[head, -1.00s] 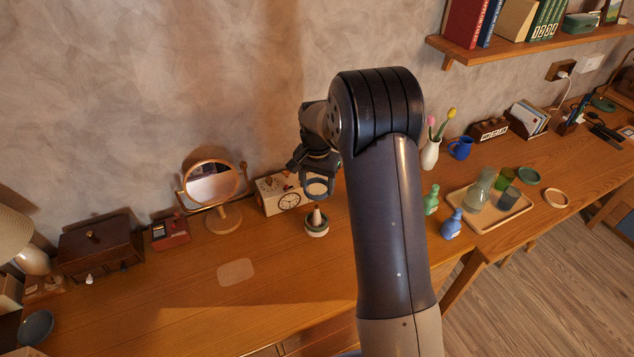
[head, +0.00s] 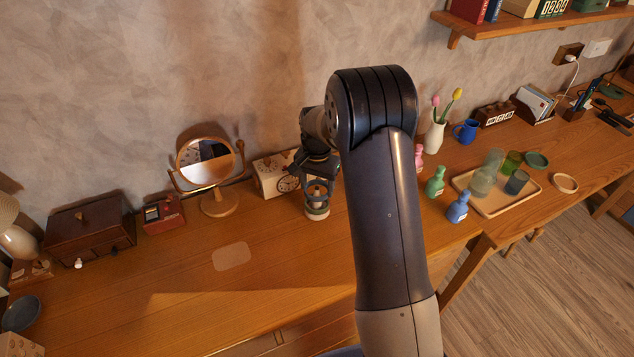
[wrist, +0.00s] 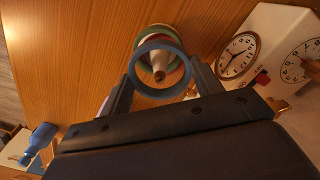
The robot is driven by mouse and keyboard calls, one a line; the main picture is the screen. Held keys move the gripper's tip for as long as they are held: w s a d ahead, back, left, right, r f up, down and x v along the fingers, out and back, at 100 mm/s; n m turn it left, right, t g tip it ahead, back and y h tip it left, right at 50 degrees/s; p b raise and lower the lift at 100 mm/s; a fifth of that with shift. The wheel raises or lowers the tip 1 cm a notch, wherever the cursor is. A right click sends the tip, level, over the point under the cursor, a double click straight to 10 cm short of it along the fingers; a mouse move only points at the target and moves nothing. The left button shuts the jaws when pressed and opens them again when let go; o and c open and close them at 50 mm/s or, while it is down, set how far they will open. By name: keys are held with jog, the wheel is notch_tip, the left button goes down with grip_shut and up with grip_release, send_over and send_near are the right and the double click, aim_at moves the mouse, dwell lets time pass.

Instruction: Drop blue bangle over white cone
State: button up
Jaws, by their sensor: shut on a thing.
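My gripper (head: 318,181) is shut on the blue bangle (wrist: 160,94), and the two fingers show on either side of it in the wrist view. The white cone (wrist: 159,72) shows through the bangle's opening, its tip a little below the middle of the ring. The cone stands upright on the desk, and it shows under my gripper in the head view (head: 317,189). Pale, green and reddish bands (wrist: 178,76) circle its lower part, partly hidden by the bangle. I cannot tell whether the tip has passed through the bangle.
A cream box with clock faces (head: 272,177) stands close behind and left of the cone. A round mirror (head: 208,163) is further left. Bottles, including a green one (head: 435,183), and a wooden tray (head: 497,209) lie to the right. Desk in front is clear.

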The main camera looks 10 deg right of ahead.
jog(key=shift+f, duration=0.15)
jog(key=o, duration=1.1)
jog(key=shift+c, duration=0.2)
jog(key=shift+r+p, duration=2.6)
jog(key=shift+r, duration=1.45)
jog(key=shift+f, duration=0.2)
jog(key=shift+f+b, duration=2.25)
jog(key=shift+f, duration=1.05)
